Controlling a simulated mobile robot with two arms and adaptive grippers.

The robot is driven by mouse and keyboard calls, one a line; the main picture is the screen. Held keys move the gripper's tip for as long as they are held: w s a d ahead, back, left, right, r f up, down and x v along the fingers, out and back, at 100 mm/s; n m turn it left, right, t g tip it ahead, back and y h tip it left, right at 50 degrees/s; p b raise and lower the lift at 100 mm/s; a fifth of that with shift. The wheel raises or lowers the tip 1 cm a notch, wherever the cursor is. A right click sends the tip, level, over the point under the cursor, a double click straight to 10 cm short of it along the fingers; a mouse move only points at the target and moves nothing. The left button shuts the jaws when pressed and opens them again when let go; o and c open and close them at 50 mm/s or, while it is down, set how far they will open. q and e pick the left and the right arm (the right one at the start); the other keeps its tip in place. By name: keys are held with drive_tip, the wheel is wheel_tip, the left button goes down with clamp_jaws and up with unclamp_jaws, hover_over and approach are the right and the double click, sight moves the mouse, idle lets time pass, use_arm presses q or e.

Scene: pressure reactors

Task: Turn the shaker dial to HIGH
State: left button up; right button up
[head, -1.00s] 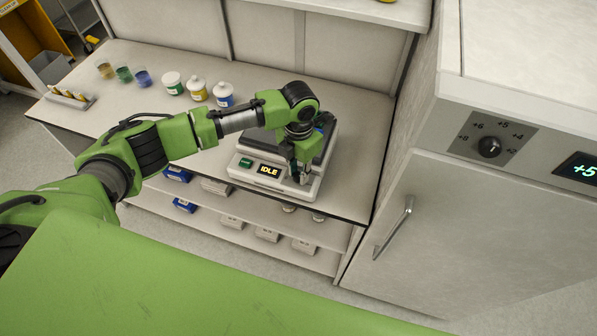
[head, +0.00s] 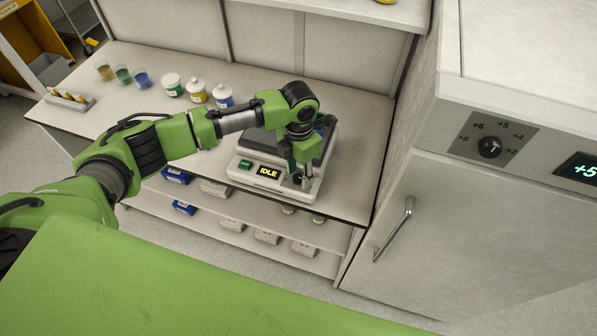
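The shaker (head: 245,177) stands on the bench, with a dark platform on top, a green button (head: 245,164) and a display (head: 269,172) reading "IDLE" on its front. Its small dark dial (head: 298,180) is at the right end of the front panel, partly covered by my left gripper. My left gripper (head: 300,172) points down over the dial, its fingers apart, and seems empty. I cannot tell whether a finger touches the dial, or which setting it points to. My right gripper is not in view.
Several jars and cups, including a green-labelled jar (head: 172,85), stand at the back left of the bench. A tall cabinet (head: 450,230) with a handle, another dial (head: 489,147) and a "+5" display closes off the right. Boxes lie on the shelf below.

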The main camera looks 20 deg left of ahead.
sight(298, 176)
use_arm(q)
wheel_tip(298, 176, up, 12)
idle(0.6)
idle(0.4)
